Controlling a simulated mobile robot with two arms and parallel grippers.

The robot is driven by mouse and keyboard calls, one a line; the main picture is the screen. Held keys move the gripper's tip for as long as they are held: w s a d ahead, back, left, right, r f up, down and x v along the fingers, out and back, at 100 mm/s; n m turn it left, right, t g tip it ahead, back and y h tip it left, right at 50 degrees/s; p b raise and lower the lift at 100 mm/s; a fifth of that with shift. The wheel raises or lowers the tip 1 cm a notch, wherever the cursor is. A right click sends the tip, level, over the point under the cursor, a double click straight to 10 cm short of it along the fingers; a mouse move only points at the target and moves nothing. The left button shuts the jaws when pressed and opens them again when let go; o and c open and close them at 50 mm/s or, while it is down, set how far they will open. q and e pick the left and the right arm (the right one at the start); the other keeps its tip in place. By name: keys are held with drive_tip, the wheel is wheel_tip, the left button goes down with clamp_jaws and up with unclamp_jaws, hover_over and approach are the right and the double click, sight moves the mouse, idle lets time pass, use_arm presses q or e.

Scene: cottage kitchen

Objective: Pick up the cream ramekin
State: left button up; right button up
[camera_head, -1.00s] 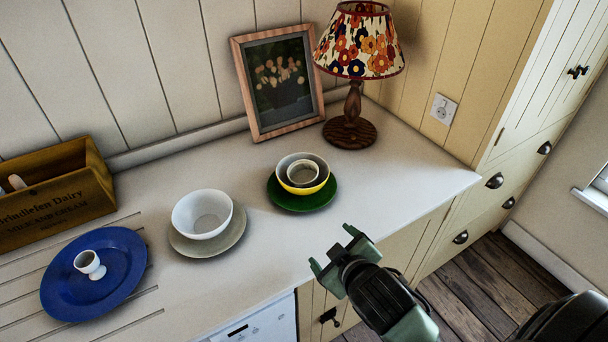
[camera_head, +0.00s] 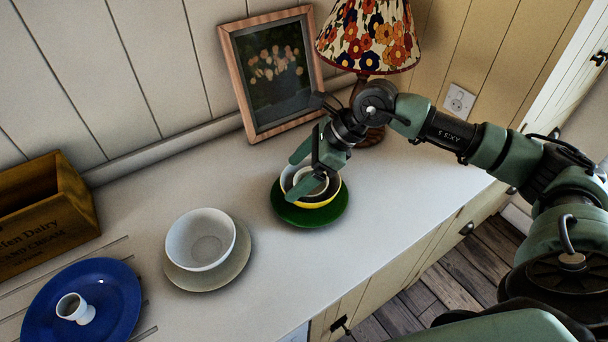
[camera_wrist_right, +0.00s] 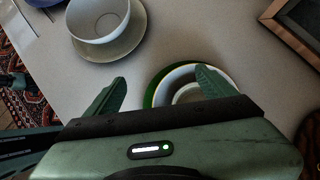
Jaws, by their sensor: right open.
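The cream ramekin (camera_head: 307,177) sits inside a yellow bowl (camera_head: 325,203), white inside, on a green plate (camera_head: 302,218). My right gripper (camera_head: 293,177) is open over the bowl, its fingers partly covering the bowl and ramekin in the head view. In the right wrist view the ramekin (camera_wrist_right: 186,93) shows partly beside one finger, its lower part hidden by my gripper body. The fingers of my right gripper (camera_wrist_right: 160,80) are spread apart there. I cannot tell whether a finger touches the bowl or ramekin. My left gripper is not in view.
A white bowl (camera_head: 205,240) on a beige plate (camera_head: 238,268) stands left of the green plate. Further left are a blue plate (camera_head: 112,290) with a white egg cup (camera_head: 75,308) and a wooden crate (camera_head: 45,220). A picture frame (camera_head: 235,75) and lamp (camera_head: 365,40) stand behind.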

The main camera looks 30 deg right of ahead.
drive_tip(key=d+h, duration=0.3)
drive_tip(key=d, duration=0.5)
drive_tip(key=p, duration=0.4)
hover_over(313, 191)
wheel_tip(313, 191, down, 6)
drive_tip(key=shift+f, duration=0.15)
drive_tip(key=shift+w+a+f, duration=0.1)
drive_tip(key=shift+f, duration=0.45)
drive_tip(key=c, duration=1.2)
drive_tip(key=shift+r, duration=0.1)
